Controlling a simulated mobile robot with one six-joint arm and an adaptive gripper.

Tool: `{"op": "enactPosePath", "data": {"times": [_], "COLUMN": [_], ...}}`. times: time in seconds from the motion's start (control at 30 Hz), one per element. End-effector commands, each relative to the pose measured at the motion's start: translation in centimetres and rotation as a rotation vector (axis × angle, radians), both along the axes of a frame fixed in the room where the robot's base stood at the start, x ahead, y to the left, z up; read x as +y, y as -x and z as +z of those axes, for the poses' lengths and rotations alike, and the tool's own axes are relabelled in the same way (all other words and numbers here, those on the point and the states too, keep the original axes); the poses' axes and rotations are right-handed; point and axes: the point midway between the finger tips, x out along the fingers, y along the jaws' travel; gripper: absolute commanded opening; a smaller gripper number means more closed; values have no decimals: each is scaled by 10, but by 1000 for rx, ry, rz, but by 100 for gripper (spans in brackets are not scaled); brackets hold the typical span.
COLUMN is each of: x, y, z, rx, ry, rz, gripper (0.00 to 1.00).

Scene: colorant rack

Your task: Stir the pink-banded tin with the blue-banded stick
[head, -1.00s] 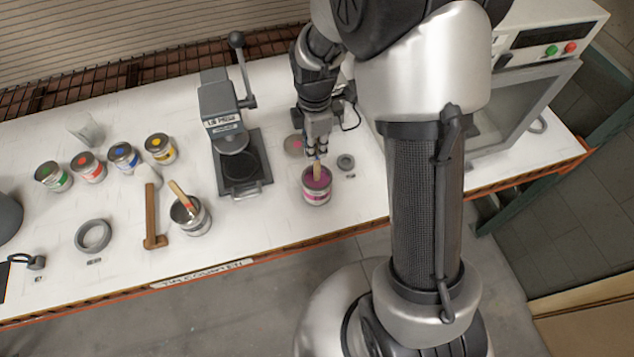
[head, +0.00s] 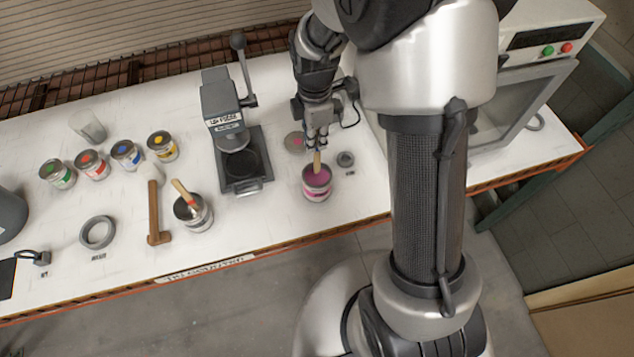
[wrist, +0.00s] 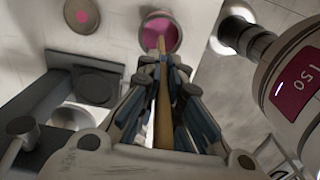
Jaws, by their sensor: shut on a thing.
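The pink-banded tin (head: 317,192) stands open on the bench, filled with pink paint. It also shows in the wrist view (wrist: 174,35). My gripper (head: 317,138) is above the tin and shut on a wooden stick (head: 317,160). In the wrist view the stick (wrist: 163,100) runs between the fingers and its far end reaches into the tin's mouth. The stick's blue band is not clearly visible now. A grey lid with a pink dot (head: 295,141) lies behind the tin; it also shows in the wrist view (wrist: 81,14).
A grey ring (head: 345,159) lies right of the tin. The lab press (head: 243,160) stands to its left. An open-doored oven (head: 515,95) is at right.

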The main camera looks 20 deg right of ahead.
Motion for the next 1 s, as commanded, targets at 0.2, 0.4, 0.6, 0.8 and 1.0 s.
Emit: {"op": "enactPosePath", "data": {"times": [0.2,0.4,0.6,0.8,1.0], "x": [0,0,0,0,0], "y": [0,0,0,0,0], "z": [1,14,35,51,50], "rx": [0,-2,-1,-1,0], "ry": [0,0,0,0,0], "rz": [0,0,0,0,0], "gripper": [0,0,0,0,0]}}
